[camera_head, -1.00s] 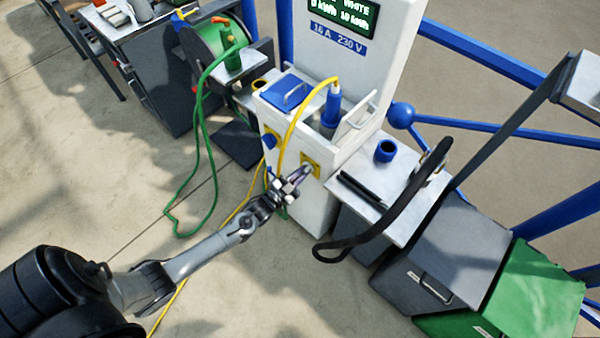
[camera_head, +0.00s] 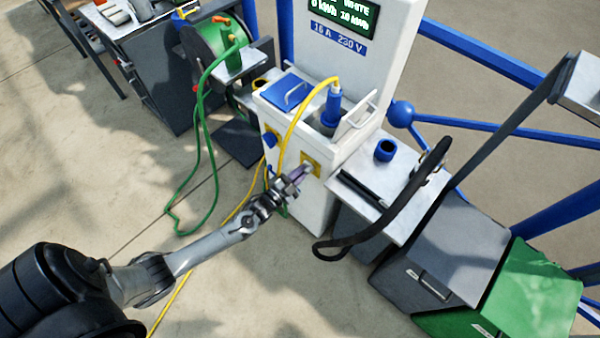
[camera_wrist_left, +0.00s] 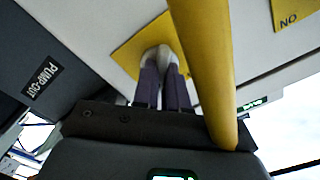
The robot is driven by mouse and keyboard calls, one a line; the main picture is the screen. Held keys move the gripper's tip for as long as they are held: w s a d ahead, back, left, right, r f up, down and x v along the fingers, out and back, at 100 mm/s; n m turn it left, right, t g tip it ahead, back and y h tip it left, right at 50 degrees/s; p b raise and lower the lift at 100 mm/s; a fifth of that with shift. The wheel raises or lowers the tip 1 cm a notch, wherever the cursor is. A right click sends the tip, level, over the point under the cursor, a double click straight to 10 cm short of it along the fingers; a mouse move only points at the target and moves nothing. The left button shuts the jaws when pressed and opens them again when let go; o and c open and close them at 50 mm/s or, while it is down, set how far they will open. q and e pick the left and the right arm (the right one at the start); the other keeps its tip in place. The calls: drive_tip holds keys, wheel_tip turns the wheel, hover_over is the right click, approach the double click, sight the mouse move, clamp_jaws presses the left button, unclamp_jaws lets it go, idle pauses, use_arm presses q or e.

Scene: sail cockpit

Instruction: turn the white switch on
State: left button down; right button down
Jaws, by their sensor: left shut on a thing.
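The white switch (camera_head: 308,168) sits on a yellow plate (camera_head: 314,159) on the front of the white power pedestal (camera_head: 316,205). My left gripper (camera_head: 301,173) reaches it from the front left. In the left wrist view its two purple-grey fingers (camera_wrist_left: 163,80) are closed around the white switch (camera_wrist_left: 160,53), against the yellow plate (camera_wrist_left: 140,43). The fingers mostly cover the switch, so its exact setting cannot be told. My right gripper is in neither view.
A yellow cable (camera_head: 295,117) hangs in front of the pedestal, close beside my left gripper; it crosses the wrist view (camera_wrist_left: 207,70). A blue knob (camera_head: 270,140) is left of the switch. A black hose (camera_head: 385,228) curves at right. Open floor lies at left.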

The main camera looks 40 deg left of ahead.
use_arm(q)
drive_tip(key=c, duration=1.2)
unclamp_jaws()
drive_tip(key=shift+o, duration=0.2)
drive_tip(key=s+p, duration=0.2)
drive_tip(key=s, duration=0.8)
drive_tip(key=shift+s+a, duration=0.15)
drive_tip(key=shift+s, duration=0.25)
